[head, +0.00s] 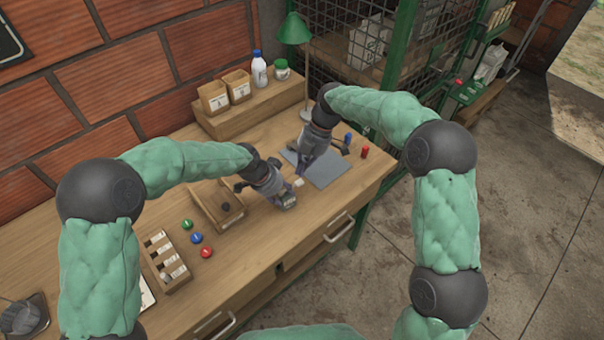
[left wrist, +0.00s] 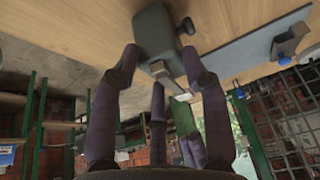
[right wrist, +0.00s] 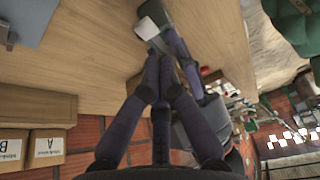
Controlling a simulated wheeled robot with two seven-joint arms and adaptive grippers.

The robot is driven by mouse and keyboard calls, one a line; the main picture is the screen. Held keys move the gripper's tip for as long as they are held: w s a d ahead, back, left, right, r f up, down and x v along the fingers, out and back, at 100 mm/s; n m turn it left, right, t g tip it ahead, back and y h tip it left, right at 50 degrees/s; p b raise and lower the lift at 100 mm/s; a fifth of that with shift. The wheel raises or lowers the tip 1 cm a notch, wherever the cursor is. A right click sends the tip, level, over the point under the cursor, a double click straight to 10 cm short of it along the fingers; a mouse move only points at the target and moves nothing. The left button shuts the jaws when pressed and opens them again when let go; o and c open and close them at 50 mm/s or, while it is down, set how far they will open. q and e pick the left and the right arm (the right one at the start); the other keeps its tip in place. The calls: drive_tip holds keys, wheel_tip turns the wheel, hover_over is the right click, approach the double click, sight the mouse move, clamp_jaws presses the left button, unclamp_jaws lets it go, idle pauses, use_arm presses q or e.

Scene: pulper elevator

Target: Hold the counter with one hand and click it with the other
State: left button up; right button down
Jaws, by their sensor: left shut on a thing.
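The counter is a small dark grey-green body (left wrist: 157,32) with a black knob on its side and a pale metal piece at its lower end, seen in the left wrist view. My left gripper (head: 284,198) is shut on it, with fingers on both sides, above the front of the bench. In the right wrist view the counter (right wrist: 154,12) is at the top, with a whitish part beside it. My right gripper (head: 302,171) is just beyond it, its fingertips close together and pointing toward it. It looks shut and empty. Whether it touches the counter is unclear.
A grey mat (head: 331,171) lies at the right of the wooden bench (head: 243,264). A wooden tray (head: 203,207) and red, blue and green round pieces are at left. A shelf with two boxes (head: 213,98) and a white bottle, plus a green lamp (head: 294,30), stands behind.

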use_arm(q)
drive_tip(key=shift+s+f, duration=0.45)
drive_tip(key=shift+f, duration=0.15)
use_arm(e)
drive_tip(key=a+v, duration=0.1)
drive_tip(key=v, duration=0.9)
drive_tip(key=shift+s+r, duration=0.25)
drive_tip(key=shift+r, duration=0.2)
use_arm(q)
drive_tip(key=o, duration=1.3)
drive_tip(key=shift+w+r, duration=0.1)
drive_tip(key=shift+w, duration=0.1)
use_arm(e)
drive_tip(key=shift+w+d, duration=0.1)
use_arm(q)
drive_tip(key=shift+w+r, duration=0.15)
drive_tip(key=shift+r, duration=0.1)
